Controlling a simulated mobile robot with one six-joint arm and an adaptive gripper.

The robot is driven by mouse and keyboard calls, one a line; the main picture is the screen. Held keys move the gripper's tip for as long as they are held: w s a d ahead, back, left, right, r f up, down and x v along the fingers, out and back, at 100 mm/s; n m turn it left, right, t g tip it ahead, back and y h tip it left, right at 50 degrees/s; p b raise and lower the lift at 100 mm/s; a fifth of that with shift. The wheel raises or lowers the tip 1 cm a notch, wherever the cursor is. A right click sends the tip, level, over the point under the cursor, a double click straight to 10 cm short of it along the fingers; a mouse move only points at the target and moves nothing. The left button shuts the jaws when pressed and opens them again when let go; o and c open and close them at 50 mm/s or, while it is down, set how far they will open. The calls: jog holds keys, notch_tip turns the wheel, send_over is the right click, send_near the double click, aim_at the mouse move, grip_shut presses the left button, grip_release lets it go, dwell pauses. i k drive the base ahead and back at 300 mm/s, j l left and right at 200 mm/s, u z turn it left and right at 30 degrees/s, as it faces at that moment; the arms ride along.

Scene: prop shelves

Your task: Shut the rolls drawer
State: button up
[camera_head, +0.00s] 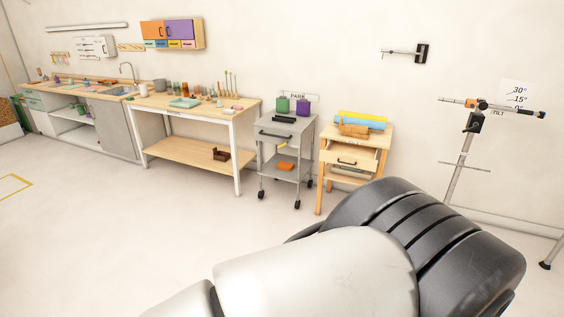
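A small wooden stand (381,134) stands against the back wall, right of centre, with yellow, blue and tan rolls (358,121) on its top. Its drawer (345,160), with a dark handle, appears to be pulled partly out toward me. I take this for the rolls drawer, but no label on it is readable. The drawer's inside is too small to make out. My arm fills the lower right of the view, well in front of the stand. My gripper is not seen.
A grey wheeled cart (288,135) with a green and a purple container stands just left of the stand. A wooden workbench (190,155) is farther left. A metal tripod stand (463,150) is to the right. The floor (130,235) in front is open.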

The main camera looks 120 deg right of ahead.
aim_at(351, 153)
jog(key=z, duration=4.45)
jog(key=i+l, duration=0.1)
jog(key=i, duration=0.45)
jog(key=i+l+u, duration=0.1)
jog(key=i, duration=0.4)
jog(key=i+l, duration=0.2)
jog(key=i, duration=0.3)
jog(key=i+l+u, duration=0.1)
jog(key=i, duration=0.45)
jog(key=i+l, duration=0.25)
jog(key=i, duration=0.25)
jog(key=i+l+u, duration=0.1)
jog(key=i, duration=0.45)
jog(key=i+l, duration=0.3)
jog(key=i, duration=0.2)
